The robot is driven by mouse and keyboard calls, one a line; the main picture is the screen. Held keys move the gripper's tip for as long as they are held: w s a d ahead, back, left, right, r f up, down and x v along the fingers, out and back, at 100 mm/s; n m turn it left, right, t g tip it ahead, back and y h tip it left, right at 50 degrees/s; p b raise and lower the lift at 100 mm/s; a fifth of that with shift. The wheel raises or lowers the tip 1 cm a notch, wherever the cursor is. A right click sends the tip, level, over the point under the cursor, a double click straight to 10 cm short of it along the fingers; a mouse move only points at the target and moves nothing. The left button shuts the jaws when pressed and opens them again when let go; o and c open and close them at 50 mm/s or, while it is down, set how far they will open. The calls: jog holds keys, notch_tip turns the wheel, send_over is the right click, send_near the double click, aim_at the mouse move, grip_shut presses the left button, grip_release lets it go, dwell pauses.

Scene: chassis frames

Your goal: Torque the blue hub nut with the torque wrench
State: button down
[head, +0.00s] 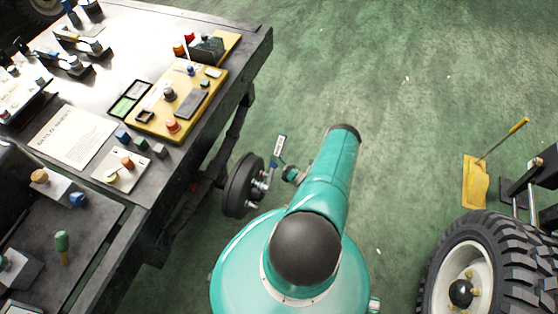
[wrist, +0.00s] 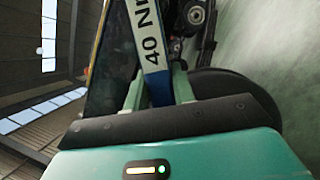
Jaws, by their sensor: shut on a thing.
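My gripper (wrist: 156,88) is shut on the torque wrench (wrist: 150,35), a flat bar with a white face marked "40 N", the rest of the mark cut off, and a blue part between the fingers. In the head view a small white and blue tag-like piece, likely the wrench (head: 280,147), shows beside a dark round hub disc (head: 240,185). My arm hides much of the gripper there. I cannot make out the blue hub nut, nor whether the wrench touches it.
A workbench (head: 255,42) stands at left with a yellow tray (head: 215,88), a printed sheet (head: 72,135) and small coloured parts. A large tyre (head: 435,270) and a yellow pan-like object (head: 475,185) are at right. The green floor between is clear.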

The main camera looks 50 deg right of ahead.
jog(key=shift+s+a+r+n+y, duration=0.15)
jog(key=shift+a+r+n+y, duration=0.2)
jog(key=shift+r+n, duration=0.4)
jog(key=a+r+n+y, duration=0.1)
jog(key=n, duration=0.1)
jog(key=s+a+r+n+t+y, duration=0.1)
jog(key=a+n, duration=0.1)
jog(key=n, duration=0.1)
jog(key=shift+r, duration=0.2)
jog(key=shift+w+a, duration=0.1)
jog(key=shift+w, duration=0.25)
jog(key=shift+r, duration=0.1)
jog(key=shift+w+a, duration=0.25)
jog(key=shift+w, duration=0.65)
dwell(2.2)
jog(key=shift+w+d+f+m+h, duration=0.25)
jog(key=shift+d+f+m+h, duration=0.3)
jog(key=shift+m, duration=0.4)
jog(key=shift+w+d+f+m+h, duration=0.2)
jog(key=shift+d+f+m+h, duration=0.15)
jog(key=shift+d+m, duration=0.45)
jog(key=shift+a+f, duration=0.1)
